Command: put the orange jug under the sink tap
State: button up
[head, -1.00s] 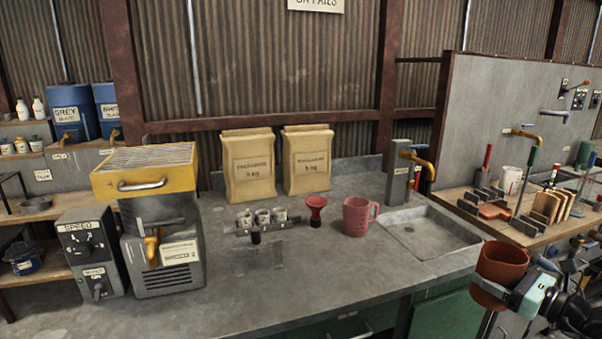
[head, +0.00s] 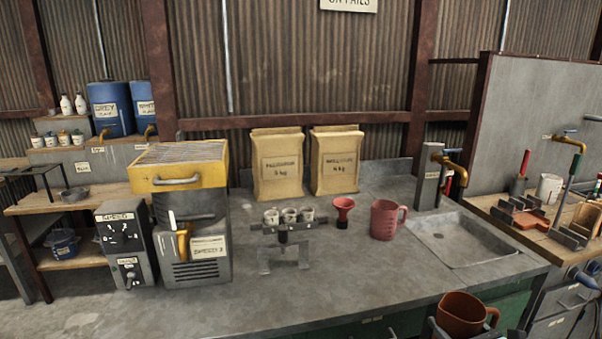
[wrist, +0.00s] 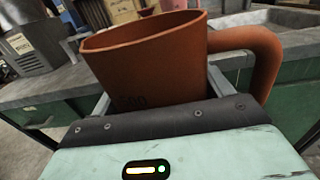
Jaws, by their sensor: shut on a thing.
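The orange jug (head: 462,313) is held in front of the counter, at the bottom right of the head view. It also fills the middle of the wrist view (wrist: 150,65), upright or nearly so, with its handle to the right. My gripper (wrist: 160,100) is shut on the jug's body; in the head view only a small part of it shows at the bottom edge. The sink (head: 512,249) is a shallow basin set in the counter's right end, beyond the jug. The brass tap (head: 450,161) sits on a grey post behind the sink's left side.
A pinkish-red jug (head: 384,219) stands on the counter left of the sink, beside a red funnel (head: 343,210). A cup rack (head: 288,220), two paper sacks (head: 277,165) and a yellow-topped machine (head: 185,215) stand further left. The counter front (head: 470,280) lies beyond my jug.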

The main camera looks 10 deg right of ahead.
jog(key=a+f+h, duration=0.1)
jog(key=a+f, duration=0.1)
jog(key=a, duration=0.2)
jog(key=a+f+m+h, duration=0.1)
jog(key=a+f, duration=0.1)
jog(key=a, duration=0.3)
jog(key=shift+s+f, duration=0.25)
jog(key=shift+s, duration=0.05)
jog(key=shift+d, duration=0.1)
